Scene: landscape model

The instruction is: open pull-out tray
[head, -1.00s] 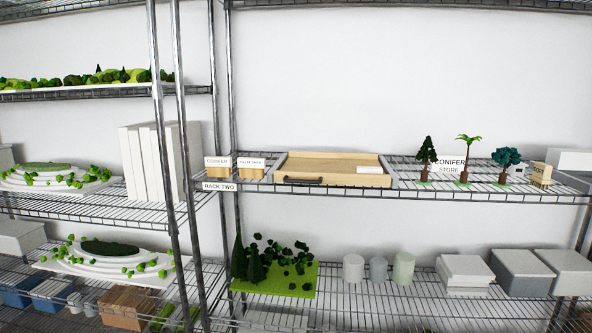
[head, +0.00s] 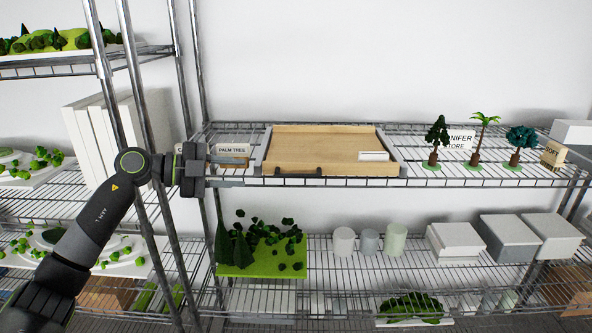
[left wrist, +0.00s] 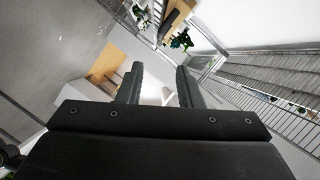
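The pull-out tray (head: 325,138) is a shallow light-wood tray on the middle shelf in the head view. A dark bar handle (head: 298,172) is on the left part of its front face. A white card (head: 373,156) is at its right front. My left gripper (head: 230,162) is left of the tray, at about handle height, pointing right and apart from the handle. In the left wrist view its two fingers (left wrist: 160,80) are spread with nothing between them. A wooden surface beyond the left finger may be the tray. My right gripper is in neither view.
A palm tree label block (head: 232,149) is behind my left fingers. Rack posts (head: 140,90) stand beside my left arm. Model trees (head: 436,140) and a wooden sign block (head: 553,154) are right of the tray. The lower shelf holds a green model (head: 250,262) and grey cylinders (head: 370,242).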

